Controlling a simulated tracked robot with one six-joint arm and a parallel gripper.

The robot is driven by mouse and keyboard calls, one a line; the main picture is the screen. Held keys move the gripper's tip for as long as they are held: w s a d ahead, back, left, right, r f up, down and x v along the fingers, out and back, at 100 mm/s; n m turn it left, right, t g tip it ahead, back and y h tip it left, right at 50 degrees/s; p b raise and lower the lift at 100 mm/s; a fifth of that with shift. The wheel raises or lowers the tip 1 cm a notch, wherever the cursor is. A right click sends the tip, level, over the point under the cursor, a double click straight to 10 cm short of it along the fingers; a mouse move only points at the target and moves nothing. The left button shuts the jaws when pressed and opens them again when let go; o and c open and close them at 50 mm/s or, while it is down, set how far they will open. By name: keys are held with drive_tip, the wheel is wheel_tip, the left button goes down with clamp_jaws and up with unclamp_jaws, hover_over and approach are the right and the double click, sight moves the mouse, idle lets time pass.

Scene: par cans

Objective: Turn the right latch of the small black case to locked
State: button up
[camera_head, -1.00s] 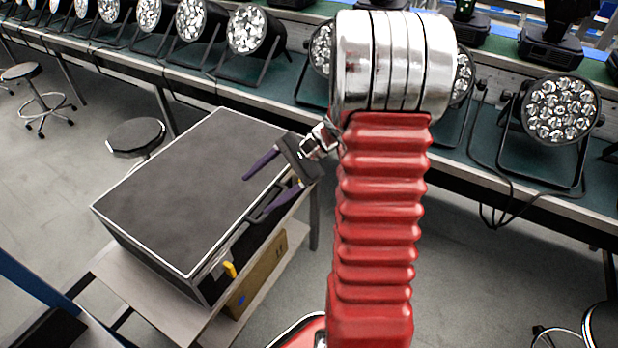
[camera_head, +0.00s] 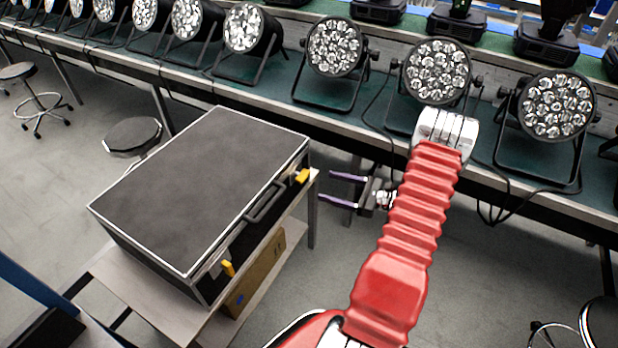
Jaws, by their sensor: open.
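The black case (camera_head: 195,185) with pale metal edges lies flat, its lid shut. Its front side, with a dark handle (camera_head: 264,203), faces right and toward me. The right latch (camera_head: 303,176) is yellow and sits near the far end of that front. The other yellow latch (camera_head: 228,268) sits near the close end and looks more upright than the right one. I cannot tell from its look whether the right latch is locked. My gripper (camera_head: 327,186) is open and empty, right of the right latch. Its two purple fingers point left toward the case, apart from it.
The case stands on a light table (camera_head: 160,310), with a cardboard box (camera_head: 262,272) on a lower shelf. A long bench (camera_head: 290,105) with several stage lights runs behind. A stool (camera_head: 132,134) stands behind the case.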

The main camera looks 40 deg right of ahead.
sight(306, 176)
drive_tip(key=s+d+f+m+h, duration=0.1)
drive_tip(key=s+d+f+m+t, duration=0.1)
drive_tip(key=d+f, duration=0.1)
drive_tip(key=shift+s+d+h, duration=0.1)
drive_tip(key=shift+d+h, duration=0.05)
drive_tip(key=shift+h, duration=0.25)
drive_tip(key=x, duration=1.4)
drive_tip(key=shift+r, duration=0.2)
drive_tip(key=shift+c, duration=0.6)
drive_tip(key=c, duration=0.9)
